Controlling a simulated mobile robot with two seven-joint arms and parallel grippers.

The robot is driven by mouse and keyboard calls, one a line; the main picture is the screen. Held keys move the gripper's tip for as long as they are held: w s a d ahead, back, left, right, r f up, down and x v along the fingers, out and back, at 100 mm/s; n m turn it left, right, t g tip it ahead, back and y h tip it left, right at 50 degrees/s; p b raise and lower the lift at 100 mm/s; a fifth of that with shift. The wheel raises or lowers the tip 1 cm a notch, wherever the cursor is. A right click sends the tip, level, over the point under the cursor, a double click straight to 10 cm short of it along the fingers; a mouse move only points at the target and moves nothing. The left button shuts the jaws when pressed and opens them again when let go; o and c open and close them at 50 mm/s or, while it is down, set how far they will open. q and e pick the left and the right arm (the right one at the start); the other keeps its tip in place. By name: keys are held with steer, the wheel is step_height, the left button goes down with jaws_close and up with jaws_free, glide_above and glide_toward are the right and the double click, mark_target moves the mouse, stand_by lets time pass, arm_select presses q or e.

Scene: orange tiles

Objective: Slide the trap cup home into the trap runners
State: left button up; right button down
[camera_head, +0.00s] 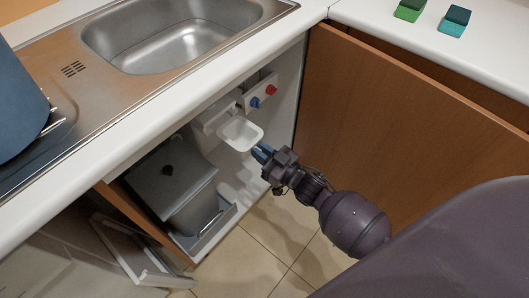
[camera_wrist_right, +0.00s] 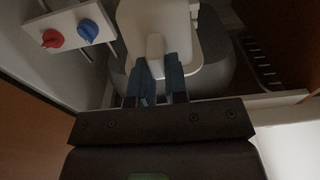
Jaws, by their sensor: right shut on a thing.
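The white trap cup (camera_head: 241,134) is a shallow open tray under the sink, inside the open cabinet. My right gripper (camera_head: 262,153) reaches in from the right and is shut on the cup's front tab. In the right wrist view the blue fingers (camera_wrist_right: 161,78) stand on either side of the white tab (camera_wrist_right: 155,46), with the cup body (camera_wrist_right: 187,22) beyond. A white fitting (camera_head: 217,114), which looks like the trap runners, sits just behind and left of the cup. I cannot tell whether the cup's rims are engaged in it. My left gripper is not in view.
A panel with a red knob (camera_head: 271,90) and a blue knob (camera_head: 254,102) is close behind the cup, to the right. A grey lidded bin (camera_head: 172,182) stands below left. The counter edge (camera_head: 150,97) overhangs the opening. A wooden panel (camera_head: 390,120) bounds the right.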

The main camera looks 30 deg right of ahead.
mark_target(230, 130)
steer(key=shift+x, duration=2.05)
steer(key=shift+f+b+x, duration=0.1)
steer(key=shift+b+x, duration=0.1)
steer(key=shift+x, duration=0.65)
steer(key=shift+f+b+x, duration=0.15)
steer(key=shift+b+x, duration=0.05)
steer(key=shift+x, duration=1.5)
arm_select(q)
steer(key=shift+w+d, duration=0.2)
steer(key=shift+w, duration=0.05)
arm_select(e)
steer(key=shift+w+a, duration=0.15)
steer(key=shift+w, duration=0.25)
steer(key=shift+w, duration=0.15)
steer(key=c, duration=1.1)
jaws_free()
steer(key=shift+o, duration=0.2)
